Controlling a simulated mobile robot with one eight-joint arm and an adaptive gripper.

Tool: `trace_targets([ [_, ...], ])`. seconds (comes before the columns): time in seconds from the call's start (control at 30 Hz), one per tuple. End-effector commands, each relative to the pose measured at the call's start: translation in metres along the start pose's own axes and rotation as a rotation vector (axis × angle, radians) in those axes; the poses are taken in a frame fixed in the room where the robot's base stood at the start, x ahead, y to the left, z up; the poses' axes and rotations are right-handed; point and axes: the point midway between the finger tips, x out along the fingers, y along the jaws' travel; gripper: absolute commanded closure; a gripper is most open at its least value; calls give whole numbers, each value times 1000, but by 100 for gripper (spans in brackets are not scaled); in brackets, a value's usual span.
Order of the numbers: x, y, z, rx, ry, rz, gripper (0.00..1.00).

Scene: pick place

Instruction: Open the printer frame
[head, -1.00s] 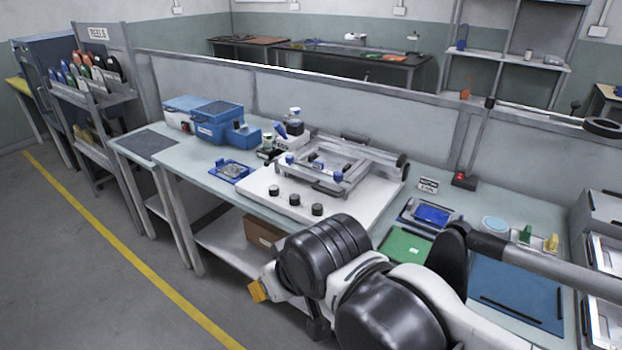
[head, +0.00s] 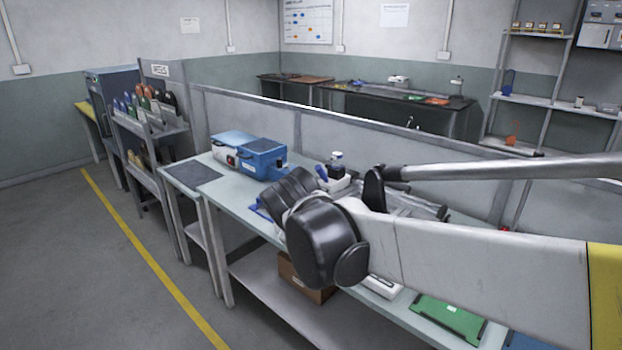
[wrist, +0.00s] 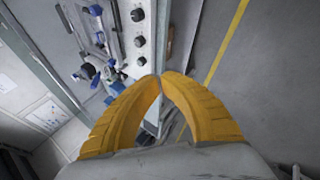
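The printer is mostly hidden behind my arm in the head view. Part of its metal frame (head: 425,208) shows above the arm, and a corner of its white base (head: 381,286) shows below it. In the wrist view the white base (wrist: 141,68) carries a row of black knobs, with the metal frame (wrist: 96,22) and its blue parts to the left. My gripper (wrist: 161,76) has yellow fingers whose tips meet, with nothing seen between them. It appears over the base's front edge, apart from the frame. The gripper is hidden in the head view.
Blue boxes (head: 262,158) stand on the bench left of the printer. A green board (head: 447,317) lies to the right. A cardboard box (head: 303,279) sits on the lower shelf. A low partition (head: 345,140) runs behind the bench. The floor (head: 100,270) in front is clear.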

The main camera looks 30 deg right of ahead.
Motion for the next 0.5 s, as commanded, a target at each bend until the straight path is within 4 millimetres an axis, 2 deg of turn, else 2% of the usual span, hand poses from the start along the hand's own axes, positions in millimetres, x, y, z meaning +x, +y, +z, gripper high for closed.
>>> trace_targets([
  [0.03,12,24,-14,-104,-32,35,100],
  [0.2,61,84,-51,-480,-172,142,100],
  [0.4,127,135,-91,-909,-381,231,100],
  [0.5,161,150,-107,-1113,-504,257,100],
])
